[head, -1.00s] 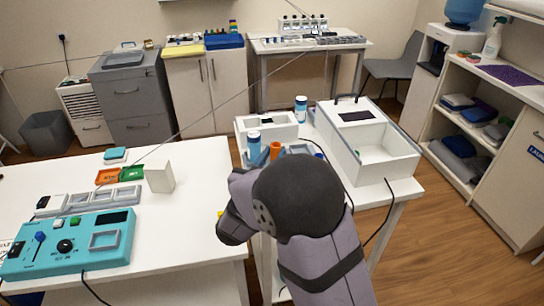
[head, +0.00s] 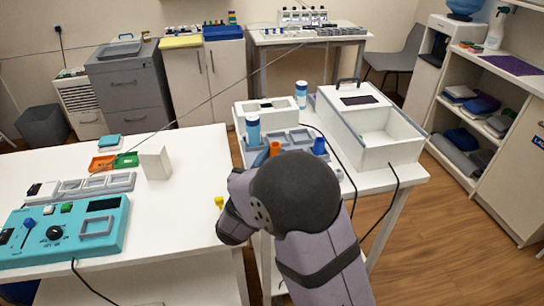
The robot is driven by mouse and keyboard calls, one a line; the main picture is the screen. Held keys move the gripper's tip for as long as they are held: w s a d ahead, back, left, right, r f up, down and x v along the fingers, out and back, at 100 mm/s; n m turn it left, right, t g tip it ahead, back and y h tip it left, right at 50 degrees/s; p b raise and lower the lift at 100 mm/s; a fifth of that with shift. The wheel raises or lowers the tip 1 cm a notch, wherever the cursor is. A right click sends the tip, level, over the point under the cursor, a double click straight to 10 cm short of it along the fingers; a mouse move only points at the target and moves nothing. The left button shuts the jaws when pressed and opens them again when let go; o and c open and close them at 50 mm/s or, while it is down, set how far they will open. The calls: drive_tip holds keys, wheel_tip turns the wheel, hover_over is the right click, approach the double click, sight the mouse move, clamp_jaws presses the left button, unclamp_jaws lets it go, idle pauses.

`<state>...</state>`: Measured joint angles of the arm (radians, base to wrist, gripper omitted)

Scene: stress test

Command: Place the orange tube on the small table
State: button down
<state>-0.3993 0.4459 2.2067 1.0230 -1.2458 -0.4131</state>
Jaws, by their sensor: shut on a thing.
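The orange tube (head: 274,149) shows just past the top of my arm in the head view; its lower part is hidden. The small white table (head: 405,179) stands at the centre right. The tube appears over its left part, in front of a grey rack. I cannot tell whether the tube touches the rack or the table.
A blue-and-white bottle (head: 252,131), a blue cup (head: 319,146) and a large white open box (head: 370,125) crowd the small table. A larger white table (head: 190,190) at left carries a teal control panel (head: 65,232). Cables hang near my arm.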

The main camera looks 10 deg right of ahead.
drive_tip(key=shift+f, duration=0.3)
drive_tip(key=c, duration=1.4)
unclamp_jaws()
drive_tip(key=shift+s+a, duration=0.1)
drive_tip(key=shift+b+v, duration=0.45)
drive_tip(key=shift+v, duration=3.1)
